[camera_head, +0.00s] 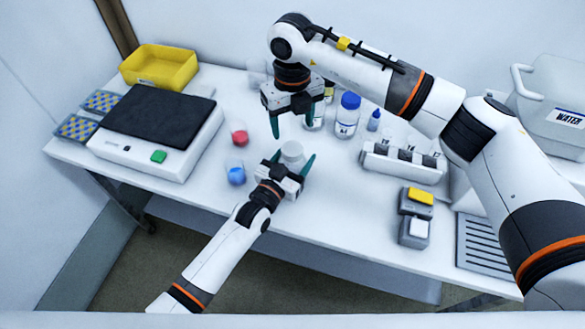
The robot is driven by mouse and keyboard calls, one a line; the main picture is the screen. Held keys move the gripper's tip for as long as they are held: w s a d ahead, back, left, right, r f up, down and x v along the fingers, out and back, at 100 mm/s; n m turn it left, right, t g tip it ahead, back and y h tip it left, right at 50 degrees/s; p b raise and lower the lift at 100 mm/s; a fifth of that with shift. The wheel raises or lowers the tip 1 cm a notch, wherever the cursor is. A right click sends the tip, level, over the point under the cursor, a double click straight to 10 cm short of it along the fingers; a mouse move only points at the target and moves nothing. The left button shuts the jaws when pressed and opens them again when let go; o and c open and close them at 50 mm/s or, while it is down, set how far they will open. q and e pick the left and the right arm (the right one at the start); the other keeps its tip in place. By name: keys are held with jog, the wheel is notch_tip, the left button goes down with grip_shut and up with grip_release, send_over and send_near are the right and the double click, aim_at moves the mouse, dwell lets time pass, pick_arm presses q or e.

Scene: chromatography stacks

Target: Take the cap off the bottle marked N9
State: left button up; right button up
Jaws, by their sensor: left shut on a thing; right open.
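My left gripper (291,161) is low over the front of the table, shut on a white-topped bottle (292,149). Its teal fingers stand on either side of the bottle, and the gripper body hides the lower part. I cannot read a mark on it, so I cannot tell whether it is N9. My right gripper (296,122) is open and points down, a little behind and above the held bottle. Nothing shows between its fingers. A blue-capped bottle (347,116) stands to the right; its label is too small to read.
Flasks with red (240,138) and blue (236,176) contents stand left of the grippers. A black-topped device (159,115) and yellow bin (160,67) are farther left. A white vial rack (402,165) stands right. Other bottles are partly hidden behind my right gripper.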

aim_at(292, 148)
pick_arm(q)
jog(key=c, duration=0.3)
grip_shut()
pick_arm(e)
jog(key=shift+m, duration=0.4)
jog(key=m, duration=1.2)
jog(key=shift+f+m, duration=0.2)
jog(key=shift+m, duration=0.1)
notch_tip(292, 148, down, 8)
jog(key=shift+r, duration=0.2)
